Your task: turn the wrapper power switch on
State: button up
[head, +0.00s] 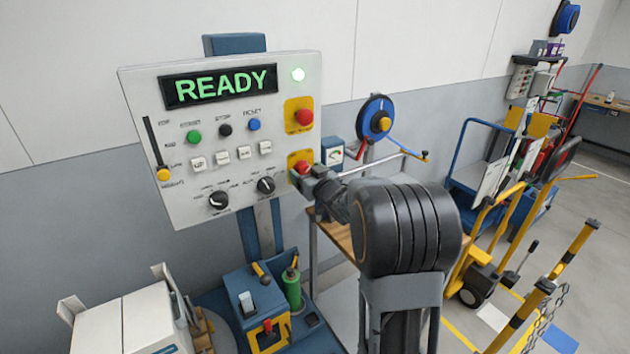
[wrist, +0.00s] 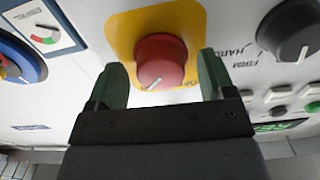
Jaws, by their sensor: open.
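The wrapper's control panel (head: 220,140) stands at the left in the head view. At its lower right, a red rotary switch on a yellow plate (head: 293,158) is partly hidden by my gripper (head: 305,177). In the wrist view the red switch knob (wrist: 160,57) has a pale pointer mark and sits on the yellow plate (wrist: 128,25). My open gripper (wrist: 162,75) has its green fingers on either side of the knob, with a gap visible on each side. The plate's lettering is mostly hidden. The display (head: 220,86) reads READY in green.
A second red button (head: 304,117) on yellow is above. A black dial (head: 266,185) is close by, also in the wrist view (wrist: 290,30). A gauge box (head: 332,151) and blue reel (head: 376,118) stand right of the panel.

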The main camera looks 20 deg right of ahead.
jog(key=s+d+b, duration=0.1)
jog(key=s+b, duration=0.1)
jog(key=s, duration=1.1)
jog(key=shift+s+d, duration=0.2)
jog(key=shift+d, duration=0.05)
jog(key=s+d+f+m+g+h, duration=0.4)
jog(key=s+d+f+g+h, duration=0.25)
jog(key=f+g, duration=0.25)
jog(key=s+a+n+g+y, duration=0.1)
jog(key=s+a, duration=0.4)
jog(key=a, duration=0.5)
jog(key=s+a+n+g+y, duration=0.1)
jog(key=s+a+g+y, duration=0.2)
jog(key=a, duration=0.7)
jog(key=shift+s+r+n+g, duration=0.35)
jog(key=shift+s+n+g, duration=0.05)
jog(key=shift+s, duration=0.75)
